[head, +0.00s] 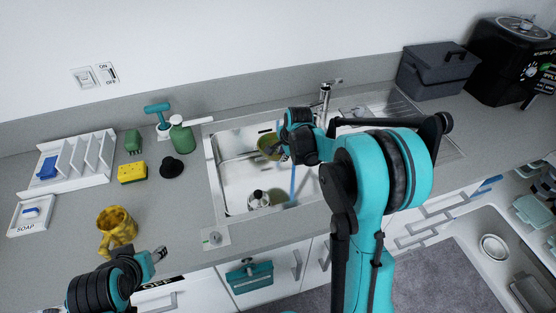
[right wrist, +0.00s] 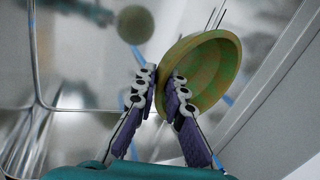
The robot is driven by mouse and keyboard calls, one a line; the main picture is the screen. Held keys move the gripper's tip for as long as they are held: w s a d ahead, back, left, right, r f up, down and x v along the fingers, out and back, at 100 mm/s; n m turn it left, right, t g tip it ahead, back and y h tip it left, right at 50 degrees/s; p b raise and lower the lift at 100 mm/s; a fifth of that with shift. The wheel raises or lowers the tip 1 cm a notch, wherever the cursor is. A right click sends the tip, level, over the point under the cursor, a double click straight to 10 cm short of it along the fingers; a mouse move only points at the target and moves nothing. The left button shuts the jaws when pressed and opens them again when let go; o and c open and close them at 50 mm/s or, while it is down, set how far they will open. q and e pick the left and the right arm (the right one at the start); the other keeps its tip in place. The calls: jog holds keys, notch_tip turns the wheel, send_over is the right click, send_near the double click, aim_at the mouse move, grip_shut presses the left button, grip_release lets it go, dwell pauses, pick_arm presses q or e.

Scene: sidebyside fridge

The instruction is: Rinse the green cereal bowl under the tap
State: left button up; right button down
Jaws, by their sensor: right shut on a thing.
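The green cereal bowl (head: 268,146) is over the left part of the sink (head: 235,190), partly hidden by my right gripper (head: 284,150). In the right wrist view, the bowl (right wrist: 205,70) is tilted, green inside with brownish patches, and the fingers of my right gripper (right wrist: 161,85) are closed on its rim. The tap (head: 325,95) stands at the back of the sink, to the right of the bowl. A blue vertical streak (head: 292,180) shows below and right of the bowl; I cannot tell if it is water. My left gripper (head: 158,256) is low at the left, apart from everything.
A yellow mug (head: 116,230), a sponge (head: 132,172), a black stopper-like thing (head: 172,168), a green bottle (head: 182,138) and a white rack (head: 75,160) stand on the counter left of the sink. A dark bin (head: 437,72) stands at the back right.

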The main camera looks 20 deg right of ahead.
jog(key=shift+w+d+f+b, duration=0.1)
jog(key=shift+w+d+f, duration=0.1)
jog(key=shift+w+d, duration=0.45)
jog(key=shift+w+d+f+b, duration=0.15)
jog(key=shift+w+d, duration=0.35)
jog(key=shift+d, duration=0.3)
jog(key=shift+w+d+f+b, duration=0.1)
jog(key=shift+w+d+f, duration=0.1)
jog(key=shift+w+d, duration=0.45)
jog(key=shift+s+d, duration=0.1)
jog(key=shift+s+d, duration=0.35)
jog(key=shift+s, duration=0.15)
jog(key=shift+w+a, duration=0.1)
jog(key=shift+w, duration=0.05)
jog(key=shift+w+a, duration=0.3)
jog(key=shift+w, duration=0.1)
jog(key=shift+s+d, duration=0.1)
jog(key=shift+s, duration=0.05)
